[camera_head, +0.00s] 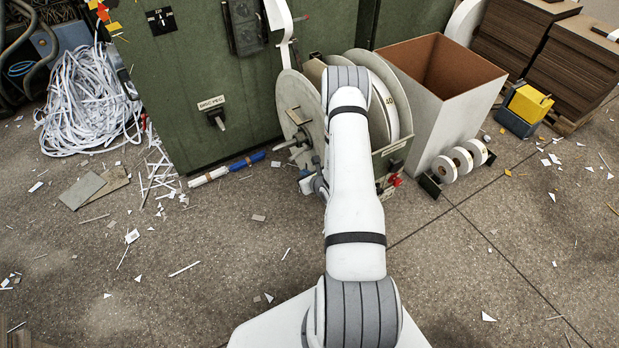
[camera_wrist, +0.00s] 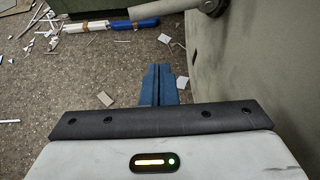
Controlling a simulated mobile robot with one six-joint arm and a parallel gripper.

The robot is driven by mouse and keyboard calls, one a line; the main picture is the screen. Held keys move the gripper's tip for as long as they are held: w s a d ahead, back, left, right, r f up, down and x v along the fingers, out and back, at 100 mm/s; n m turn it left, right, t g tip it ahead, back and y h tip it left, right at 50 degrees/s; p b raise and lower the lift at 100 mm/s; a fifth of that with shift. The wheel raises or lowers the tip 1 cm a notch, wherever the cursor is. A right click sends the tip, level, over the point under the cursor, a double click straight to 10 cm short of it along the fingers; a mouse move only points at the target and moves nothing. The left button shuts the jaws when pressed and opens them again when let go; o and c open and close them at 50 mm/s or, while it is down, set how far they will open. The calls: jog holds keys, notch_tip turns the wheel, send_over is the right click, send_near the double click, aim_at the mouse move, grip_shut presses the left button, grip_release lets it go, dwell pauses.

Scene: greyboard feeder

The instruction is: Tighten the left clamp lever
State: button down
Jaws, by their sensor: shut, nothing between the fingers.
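A grey lever-like part (camera_head: 290,145) sticks out to the left from the front of the reel stand in the head view, and I take it for the left clamp lever. In the wrist view a grey bar with a round end (camera_wrist: 213,7) shows at the top edge, partly cut off, and it looks like the same lever. My gripper's blue fingers (camera_wrist: 158,72) are shut together with nothing between them. They are apart from the bar, below it in the picture. My arm hides much of the stand's front in the head view.
A green cabinet (camera_head: 205,90) stands left of the reel stand. A grey disc (camera_wrist: 265,70) fills the right of the wrist view. An open box (camera_head: 440,90) and small white rolls (camera_head: 462,160) stand to the right. Paper scraps litter the otherwise open floor.

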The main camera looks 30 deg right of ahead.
aim_at(298, 153)
jog(key=shift+w+a+r+b, duration=0.1)
jog(key=shift+w+r+b, duration=0.2)
jog(key=shift+w, duration=0.5)
jog(key=shift+w+r+b, duration=0.25)
jog(key=shift+w+b, duration=0.1)
jog(key=shift+w, duration=0.4)
jog(key=shift+w+a+r+b, duration=0.1)
jog(key=shift+w+r+b, duration=0.2)
jog(key=shift+w, duration=0.5)
jog(key=shift+d, duration=0.1)
